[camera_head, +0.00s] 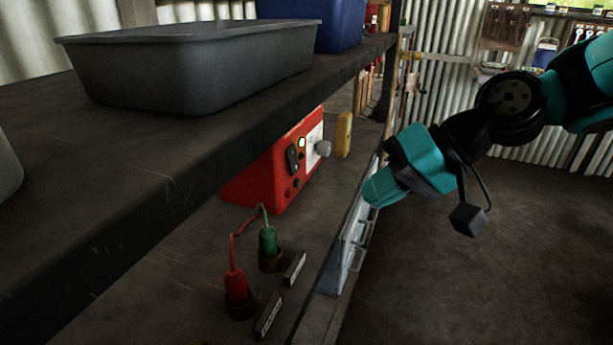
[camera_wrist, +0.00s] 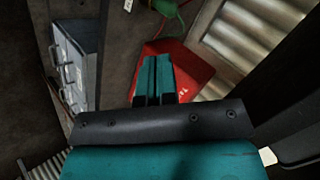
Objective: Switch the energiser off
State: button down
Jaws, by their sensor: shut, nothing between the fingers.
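The energiser (camera_head: 265,177) is a red box on the lower shelf. Its front face carries a dark switch (camera_head: 292,158), a lit round lamp, small dark knobs and a grey knob (camera_head: 323,148) on a white panel. My gripper (camera_head: 372,193) is shut and empty, right of the energiser near the shelf's front edge, with a gap between them. In the wrist view my gripper's fingers (camera_wrist: 155,62) are together and overlap the red energiser (camera_wrist: 192,68). The energiser's front controls are hidden there.
A green-handled lead (camera_head: 268,241) and a red-handled lead (camera_head: 235,283) stand in holders beside small labels. A grey tub (camera_head: 200,70) sits on the upper shelf, which overhangs the energiser. A yellow object (camera_head: 344,134) stands beyond it. Grey drawers (camera_head: 350,240) hang below the shelf edge.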

aim_at(296, 167)
jog(key=w+d+f+m+t+y+b, duration=0.1)
jog(key=w+f+m+t+y, duration=0.1)
jog(key=w, duration=0.6)
jog(key=w+d+f+m+t+y+b, duration=0.1)
jog(key=w+f+m+t+y, duration=0.1)
jog(key=w+m, duration=0.3)
jog(key=w+f+y, duration=0.1)
jog(key=w, duration=0.2)
jog(key=shift+f, duration=0.25)
jog(key=p+x, duration=0.2)
jog(key=x, duration=1.1)
jog(key=shift+w+a, duration=0.1)
jog(key=shift+a, duration=0.3)
jog(key=shift+f, duration=0.1)
